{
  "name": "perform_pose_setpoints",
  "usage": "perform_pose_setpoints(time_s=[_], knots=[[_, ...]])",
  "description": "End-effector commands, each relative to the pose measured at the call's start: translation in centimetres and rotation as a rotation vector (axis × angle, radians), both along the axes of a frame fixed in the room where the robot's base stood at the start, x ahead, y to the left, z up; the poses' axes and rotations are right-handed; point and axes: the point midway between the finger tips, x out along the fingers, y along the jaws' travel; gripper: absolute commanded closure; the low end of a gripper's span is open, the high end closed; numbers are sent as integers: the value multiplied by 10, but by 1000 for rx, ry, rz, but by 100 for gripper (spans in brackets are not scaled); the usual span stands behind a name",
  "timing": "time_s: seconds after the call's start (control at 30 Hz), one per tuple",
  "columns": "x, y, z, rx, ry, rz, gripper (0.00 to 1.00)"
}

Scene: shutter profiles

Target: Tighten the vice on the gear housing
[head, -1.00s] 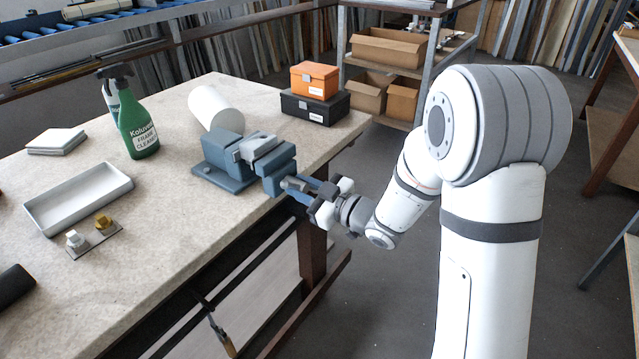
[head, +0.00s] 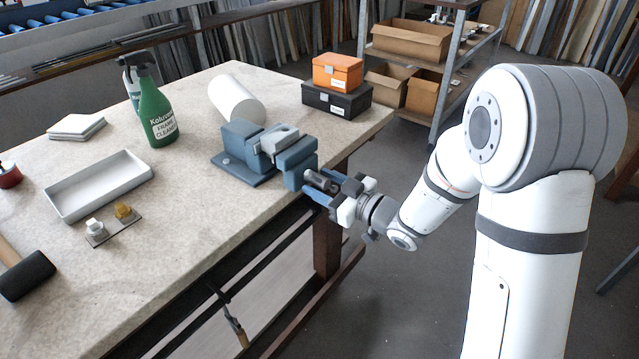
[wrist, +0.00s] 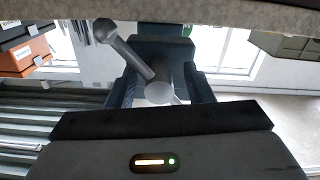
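The blue-grey vice (head: 240,165) is at the bench's right edge. A light grey block (head: 280,136), apparently the gear housing, sits at its jaws; whether the jaws press on it I cannot tell. My gripper (head: 322,187) is at the vice's front, over the bench edge, with its fingers around the dark handle. The fingers stand apart on both sides, with gaps showing. The housing is hidden there.
A white cylinder (head: 237,98) lies behind the vice. Orange (head: 337,71) and black (head: 336,99) boxes are stacked at the back right. A green spray bottle (head: 157,115), a grey tray (head: 100,186) and a black-headed mallet (head: 26,276) are to the left. A shelf rack (head: 447,85) stands behind.

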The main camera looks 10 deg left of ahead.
Motion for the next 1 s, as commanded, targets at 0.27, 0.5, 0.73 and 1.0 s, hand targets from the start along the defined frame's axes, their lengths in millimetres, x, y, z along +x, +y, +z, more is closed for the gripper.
perform_pose_setpoints(time_s=[0.27, 0.5, 0.73, 1.0], knots=[[-2, -6, 1, 1, -3, -2, 53], [-18, -42, 1, 1, -2, -5, 53], [-30, -67, 1, 1, -1, -2, 53], [-33, -71, 1, 0, -1, 2, 53]])
